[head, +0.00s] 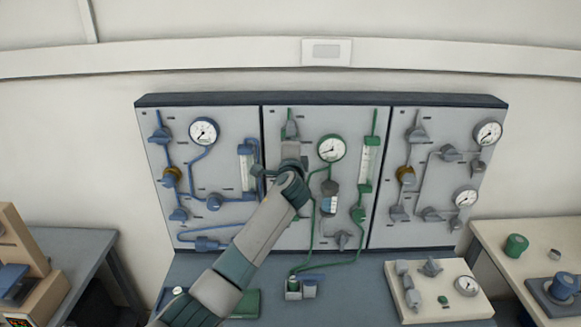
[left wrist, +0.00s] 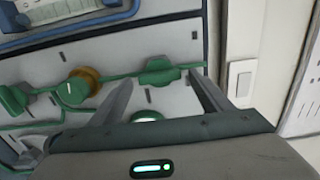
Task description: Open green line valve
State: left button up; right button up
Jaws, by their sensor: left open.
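The green line (left wrist: 113,76) runs across the middle panel (head: 345,120). A green valve handle (left wrist: 158,72) sits on this line near the panel's upper edge; the head view shows only part of it (head: 291,130) above my gripper. My left gripper (left wrist: 160,84) is open, with one finger on each side of the handle in the wrist view. No grip on it shows, and I cannot tell the remaining depth gap. In the head view my left gripper (head: 290,150) is in front of the upper left of the middle panel. My right gripper is out of view.
A blue-line panel (head: 225,165) is to the left and a grey-line panel (head: 440,175) to the right. A gauge (head: 332,148) and a green flowmeter (head: 369,163) stand out beside my left gripper. A brass-coloured fitting (left wrist: 85,76) is on the same line.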

pick_arm(q)
jog(key=s+b, duration=0.5)
jog(key=s, duration=1.1)
jog(key=shift+s+b, duration=0.3)
jog(key=shift+f, duration=0.15)
